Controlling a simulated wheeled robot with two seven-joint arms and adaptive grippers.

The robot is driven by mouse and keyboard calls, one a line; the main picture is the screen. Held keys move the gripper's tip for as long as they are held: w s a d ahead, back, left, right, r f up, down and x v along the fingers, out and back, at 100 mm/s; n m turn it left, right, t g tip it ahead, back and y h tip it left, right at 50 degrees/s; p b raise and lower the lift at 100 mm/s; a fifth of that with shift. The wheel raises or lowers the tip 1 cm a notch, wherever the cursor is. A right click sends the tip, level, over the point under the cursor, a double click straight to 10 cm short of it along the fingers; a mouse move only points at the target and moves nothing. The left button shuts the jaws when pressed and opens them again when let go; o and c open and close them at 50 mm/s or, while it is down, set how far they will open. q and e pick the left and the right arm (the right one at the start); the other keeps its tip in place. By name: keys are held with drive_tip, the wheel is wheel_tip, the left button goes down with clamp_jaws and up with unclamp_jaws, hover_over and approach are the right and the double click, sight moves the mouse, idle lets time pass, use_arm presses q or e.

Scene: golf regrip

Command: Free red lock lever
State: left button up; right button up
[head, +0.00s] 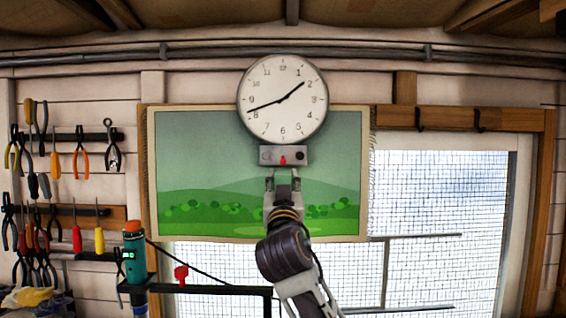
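A small red lever (283,160) sits on the front of a grey box (267,156) mounted just under a round white wall clock (270,110). A dark round knob (300,156) is on the box to the right of the lever. My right gripper (283,178) points up just below the box, with its two fingers apart and nothing seen between them. Whether the fingertips touch the box I cannot tell. My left gripper is not in view.
A green landscape picture (195,150) hangs behind the clock and gripper. Pliers and screwdrivers hang on the left wall. A dark stand (225,290) at lower left carries a teal and orange tool (135,262) and a red knob (181,273). A meshed window (440,200) is at right.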

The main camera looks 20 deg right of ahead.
sight(283, 162)
drive_tip(key=p+x, duration=0.3)
drive_tip(key=x, duration=0.6)
drive_tip(key=shift+w+d, duration=0.1)
drive_tip(key=shift+w, duration=0.15)
drive_tip(key=shift+w+d+r+p, duration=0.15)
drive_tip(key=shift+w+p, duration=0.15)
drive_tip(key=shift+w, duration=0.1)
clamp_jaws()
